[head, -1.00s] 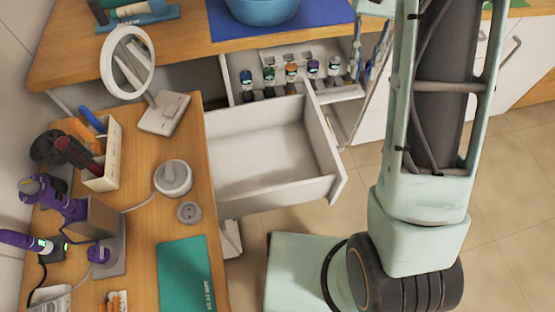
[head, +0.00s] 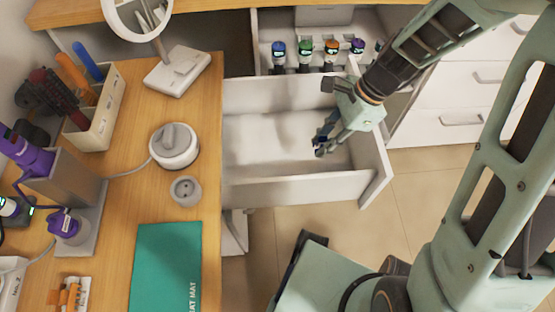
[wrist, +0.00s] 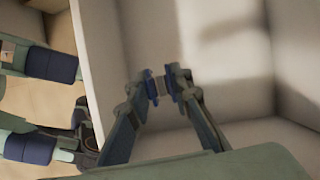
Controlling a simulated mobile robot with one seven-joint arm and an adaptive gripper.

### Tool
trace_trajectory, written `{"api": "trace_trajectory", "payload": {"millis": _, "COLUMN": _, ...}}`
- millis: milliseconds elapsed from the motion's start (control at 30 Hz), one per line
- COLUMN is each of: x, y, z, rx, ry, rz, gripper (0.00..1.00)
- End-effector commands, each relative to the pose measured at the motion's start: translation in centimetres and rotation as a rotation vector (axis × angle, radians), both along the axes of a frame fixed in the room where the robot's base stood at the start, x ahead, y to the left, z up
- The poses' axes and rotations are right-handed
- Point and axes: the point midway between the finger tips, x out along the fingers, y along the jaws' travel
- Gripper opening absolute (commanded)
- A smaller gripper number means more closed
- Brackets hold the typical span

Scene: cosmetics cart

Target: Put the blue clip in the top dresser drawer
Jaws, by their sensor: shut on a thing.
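The top dresser drawer (head: 372,178) is pulled open, white and empty inside, in the middle of the head view. It also fills much of the wrist view (wrist: 225,60). My gripper (head: 321,142) is over the right part of the open drawer, pointing down and left. In the wrist view my gripper (wrist: 165,85) has its fingertips close together around a small blue piece, the blue clip (wrist: 157,86). The clip is mostly hidden by the fingertips and is hard to tell from their dark blue parts. Height above the drawer floor is unclear.
A wooden desktop (head: 120,185) lies left of the drawer, with a mirror (head: 178,70), a white round device (head: 174,145) and a teal mat (head: 166,265). Behind the drawer is a compartment with several small bottles (head: 305,57). White drawers (head: 470,100) stand at the right.

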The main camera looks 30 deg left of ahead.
Motion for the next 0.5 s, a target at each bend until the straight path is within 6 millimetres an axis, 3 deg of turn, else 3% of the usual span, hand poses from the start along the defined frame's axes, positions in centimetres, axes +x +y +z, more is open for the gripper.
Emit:
{"api": "trace_trajectory", "payload": {"millis": 33, "x": -0.6, "y": 0.3, "z": -1.1, "rx": 0.0, "ry": 0.0, "rz": -0.027, "gripper": 0.09}}
{"api": "trace_trajectory", "payload": {"millis": 167, "x": -1.4, "y": 0.6, "z": -2.0, "rx": 0.0, "ry": 0.0, "rz": -0.073, "gripper": 0.09}}
{"api": "trace_trajectory", "payload": {"millis": 500, "x": -1.5, "y": 0.7, "z": -7.6, "rx": -0.001, "ry": 0.001, "rz": -0.079, "gripper": 0.09}}
